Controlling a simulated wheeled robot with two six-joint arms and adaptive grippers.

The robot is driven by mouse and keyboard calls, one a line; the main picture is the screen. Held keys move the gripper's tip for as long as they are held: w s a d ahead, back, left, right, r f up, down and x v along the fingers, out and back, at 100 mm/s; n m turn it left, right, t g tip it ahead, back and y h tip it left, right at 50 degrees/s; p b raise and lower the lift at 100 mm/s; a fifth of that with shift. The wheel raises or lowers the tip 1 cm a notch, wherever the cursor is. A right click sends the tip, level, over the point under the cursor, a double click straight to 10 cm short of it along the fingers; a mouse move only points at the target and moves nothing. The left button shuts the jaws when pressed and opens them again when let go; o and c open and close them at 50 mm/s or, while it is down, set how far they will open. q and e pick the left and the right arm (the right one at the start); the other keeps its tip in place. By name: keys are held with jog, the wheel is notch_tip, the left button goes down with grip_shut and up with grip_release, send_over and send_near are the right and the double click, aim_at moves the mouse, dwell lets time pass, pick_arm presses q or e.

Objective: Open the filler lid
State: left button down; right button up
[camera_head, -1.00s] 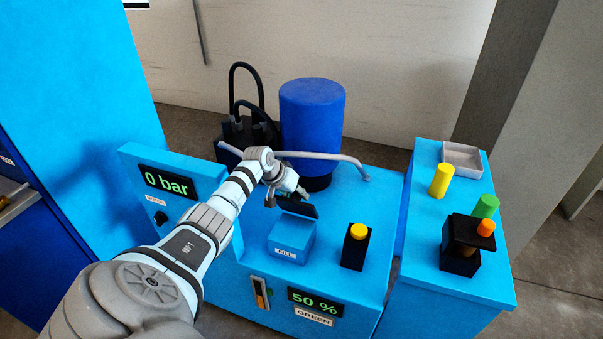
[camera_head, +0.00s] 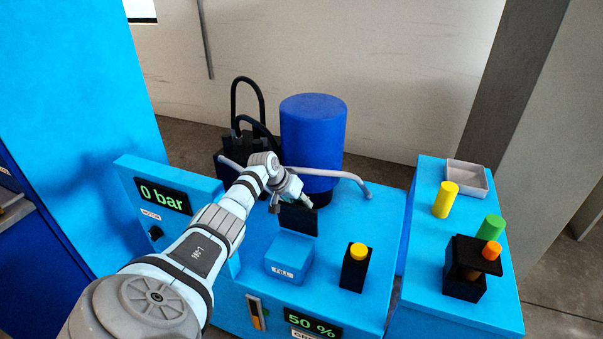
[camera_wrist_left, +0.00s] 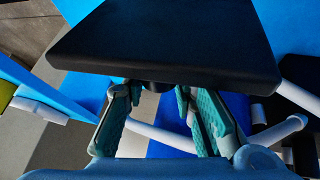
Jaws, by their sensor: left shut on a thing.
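The filler lid (camera_head: 299,219) is a black plate that stands close to upright at the back of the blue filler box (camera_head: 290,258), which is labelled FILL. In the left wrist view the lid (camera_wrist_left: 165,42) is a broad dark slab across the top. My left gripper (camera_head: 292,203) is at the lid's upper edge, on its far side. The left wrist view shows the gripper's teal fingers (camera_wrist_left: 158,95) shut on a small dark part of the lid, mostly hidden under the slab. My right gripper is not in view.
A grey pipe (camera_head: 345,177) curves behind the lid, in front of a dark blue cylinder (camera_head: 312,135). A black box with a yellow button (camera_head: 357,252) stands right of the filler box. A side bench (camera_head: 430,285) holds coloured cylinders and a grey tray (camera_head: 467,178).

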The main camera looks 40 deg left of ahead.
pick_arm(q)
jog(key=shift+f, duration=0.1)
jog(key=c, duration=1.5)
grip_release()
jog(key=shift+o, duration=1)
jog(key=shift+w+a+f, duration=0.1)
jog(key=shift+w+f, duration=0.05)
jog(key=shift+f, duration=0.05)
jog(key=shift+s+r, duration=0.2)
jog(key=shift+r, duration=0.05)
jog(key=v, duration=1.1)
jog(key=shift+r, duration=0.2)
jog(key=shift+s+r, duration=0.1)
